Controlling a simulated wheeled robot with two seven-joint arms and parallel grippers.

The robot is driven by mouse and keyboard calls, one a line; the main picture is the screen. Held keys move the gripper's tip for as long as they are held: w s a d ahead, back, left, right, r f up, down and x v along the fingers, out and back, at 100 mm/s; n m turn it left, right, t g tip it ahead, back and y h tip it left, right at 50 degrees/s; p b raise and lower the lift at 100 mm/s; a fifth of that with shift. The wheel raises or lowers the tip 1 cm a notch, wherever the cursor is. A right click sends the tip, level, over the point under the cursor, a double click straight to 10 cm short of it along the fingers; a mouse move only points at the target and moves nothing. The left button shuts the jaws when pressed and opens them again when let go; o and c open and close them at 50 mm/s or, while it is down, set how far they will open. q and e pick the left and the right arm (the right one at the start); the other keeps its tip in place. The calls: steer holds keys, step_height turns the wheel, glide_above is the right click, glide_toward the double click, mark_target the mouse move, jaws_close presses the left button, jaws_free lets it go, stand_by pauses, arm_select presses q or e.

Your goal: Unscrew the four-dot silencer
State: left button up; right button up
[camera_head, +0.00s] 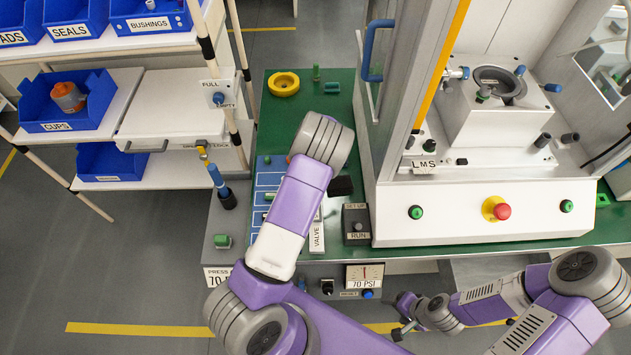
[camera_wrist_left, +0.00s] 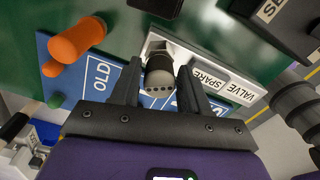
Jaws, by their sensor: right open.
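In the left wrist view, a grey cylinder with a row of small dots on its face (camera_wrist_left: 158,78) stands between the fingers of my left gripper (camera_wrist_left: 160,70). It looks like the four-dot silencer. The fingers are apart, with a gap visible on each side, so the gripper is open around it. In the head view my left arm hides this gripper and the cylinder. My right gripper (camera_head: 404,315) is open, low in front of the bench, away from the valve.
An orange peg (camera_wrist_left: 78,42) stands by the blue OLD mat (camera_wrist_left: 98,75). The press (camera_head: 480,205) fills the right of the green bench (camera_head: 285,125). A SET UP/RUN switch box (camera_head: 356,222) sits right of my left arm. Blue bins (camera_head: 90,105) stand on the left rack.

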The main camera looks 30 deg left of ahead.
arm_select(q)
steer(key=m, duration=1.2)
steer(key=c, duration=0.6)
steer(key=n, duration=0.6)
steer(key=shift+r+p, duration=1.8)
steer(key=shift+r, duration=0.5)
